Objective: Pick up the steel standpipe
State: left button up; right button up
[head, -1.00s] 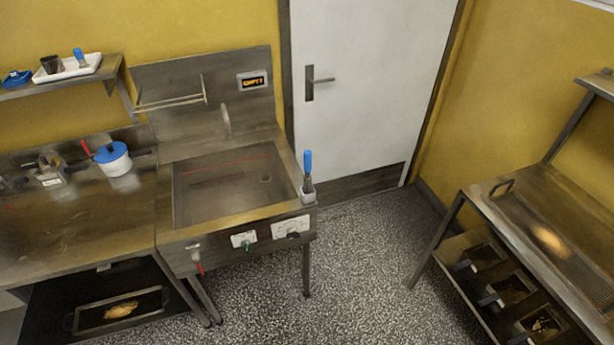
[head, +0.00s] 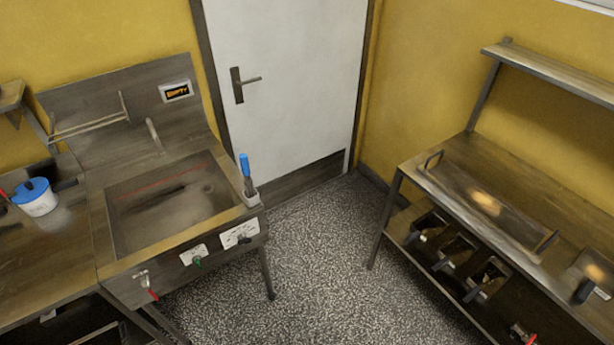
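I cannot pick out a steel standpipe with certainty. The steel sink basin (head: 130,235) on the left has a dark elongated mark (head: 168,190) on its floor and a small round spot, perhaps the drain (head: 207,187); I cannot tell whether the mark is an object or a reflection. A thin curved steel spout (head: 154,136) stands at the back of the basin. Neither of my grippers is in view.
A blue-handled tool (head: 245,166) stands in a holder at the basin's right corner. A blue-lidded white pot (head: 35,197) is on the left counter. A long handled tray (head: 450,183) lies on the right bench, above several dark bins. Speckled floor between is clear.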

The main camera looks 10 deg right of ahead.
aim_at(243, 159)
jog(key=z, duration=1.15)
jog(key=i, duration=1.35)
jog(key=u, duration=1.9)
